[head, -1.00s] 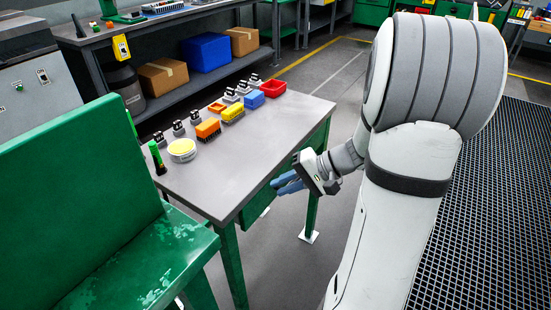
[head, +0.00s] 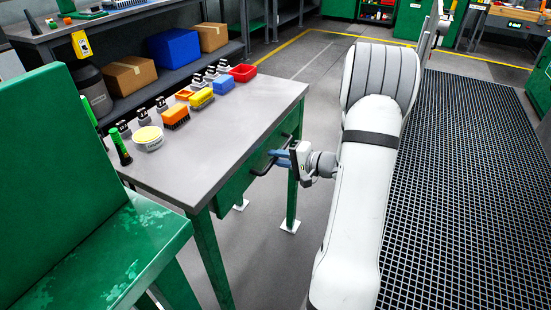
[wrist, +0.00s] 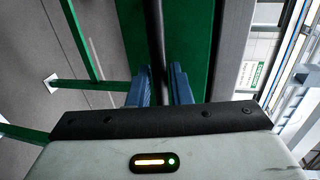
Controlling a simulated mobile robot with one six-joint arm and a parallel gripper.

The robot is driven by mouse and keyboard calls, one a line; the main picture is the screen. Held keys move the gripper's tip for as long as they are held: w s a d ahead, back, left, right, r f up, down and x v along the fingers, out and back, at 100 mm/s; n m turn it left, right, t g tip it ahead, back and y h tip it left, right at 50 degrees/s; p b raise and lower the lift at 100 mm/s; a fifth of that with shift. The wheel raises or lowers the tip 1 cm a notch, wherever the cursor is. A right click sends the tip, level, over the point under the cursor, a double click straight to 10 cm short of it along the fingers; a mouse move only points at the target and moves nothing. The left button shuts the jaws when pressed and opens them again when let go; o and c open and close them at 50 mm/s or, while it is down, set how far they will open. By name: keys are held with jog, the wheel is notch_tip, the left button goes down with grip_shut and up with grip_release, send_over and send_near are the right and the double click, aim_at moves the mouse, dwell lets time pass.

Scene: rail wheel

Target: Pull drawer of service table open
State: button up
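The service table has a grey top (head: 225,135) and green legs. Its green drawer front (head: 233,187) sits under the top on the side facing my arm and looks flush with the table. A black bar handle (head: 262,168) stands out from it. My gripper (head: 280,158) is at the handle, with its blue fingers pointing left toward the drawer. In the wrist view the handle (wrist: 156,35) runs between the two fingers (wrist: 161,85), which stand apart with a small gap beside the bar. The part of the handle nearest the palm is hidden.
A green chair-like piece (head: 110,245) is at the left front. A shelf with boxes (head: 175,48) stands behind.

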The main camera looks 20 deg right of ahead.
jog(key=shift+w+a, duration=0.25)
grip_shut()
dwell(0.3)
